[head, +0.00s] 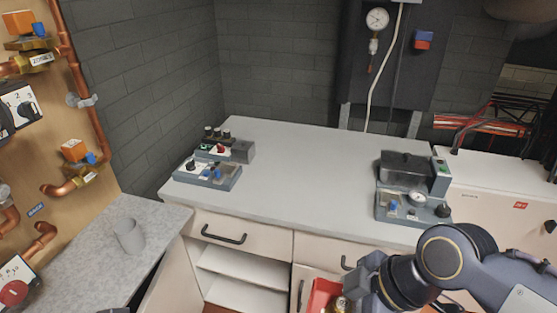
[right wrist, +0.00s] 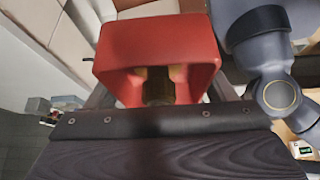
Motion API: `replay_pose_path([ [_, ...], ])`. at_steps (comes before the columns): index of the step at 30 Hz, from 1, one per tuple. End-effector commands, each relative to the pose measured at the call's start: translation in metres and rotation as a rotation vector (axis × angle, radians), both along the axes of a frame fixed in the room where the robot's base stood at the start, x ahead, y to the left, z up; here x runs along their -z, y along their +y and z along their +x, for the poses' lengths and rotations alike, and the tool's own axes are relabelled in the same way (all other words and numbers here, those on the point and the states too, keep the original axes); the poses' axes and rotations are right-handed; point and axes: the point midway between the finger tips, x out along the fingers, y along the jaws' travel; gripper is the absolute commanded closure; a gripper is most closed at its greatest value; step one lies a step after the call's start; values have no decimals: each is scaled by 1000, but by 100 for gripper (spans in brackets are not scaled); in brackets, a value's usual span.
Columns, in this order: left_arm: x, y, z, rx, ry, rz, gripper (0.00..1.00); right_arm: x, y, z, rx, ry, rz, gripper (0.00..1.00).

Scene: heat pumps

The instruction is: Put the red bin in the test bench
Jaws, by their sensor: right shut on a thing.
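The red bin (head: 322,295) shows at the bottom edge of the head view, partly cut off. In the right wrist view the red bin (right wrist: 157,45) fills the upper middle, with a brass fitting (right wrist: 157,88) inside. My right gripper (head: 350,288) is shut on the bin and holds it low in front of the cabinet fronts. I take the long grey-topped bench (head: 300,185) to be the test bench. It has drawers, and open shelves (head: 232,285) show below its left drawer. My left gripper is not clearly in view.
Small grey devices (head: 208,178) stand at the bench's left end, and a clear-lidded unit (head: 405,170) stands at its right end. The bench top between them is clear. A grey cup (head: 129,236) stands on the left counter (head: 75,265). Copper pipework lines the left wall.

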Motion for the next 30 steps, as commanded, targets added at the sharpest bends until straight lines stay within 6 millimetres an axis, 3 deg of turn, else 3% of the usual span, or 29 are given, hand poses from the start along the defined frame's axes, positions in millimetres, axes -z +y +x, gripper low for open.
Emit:
replay_pose_path([
  [14, -3, 0, 0, 0, 0, 0, 64, 13, 16, 36, 124, -1, 1, 55],
  [23, -5, 0, 0, 0, 0, 0, 64, 41, 24, 85, 336, 0, -1, 55],
  [30, -7, 0, 0, 0, 0, 0, 64, 71, 18, 121, 527, -3, -2, 55],
])
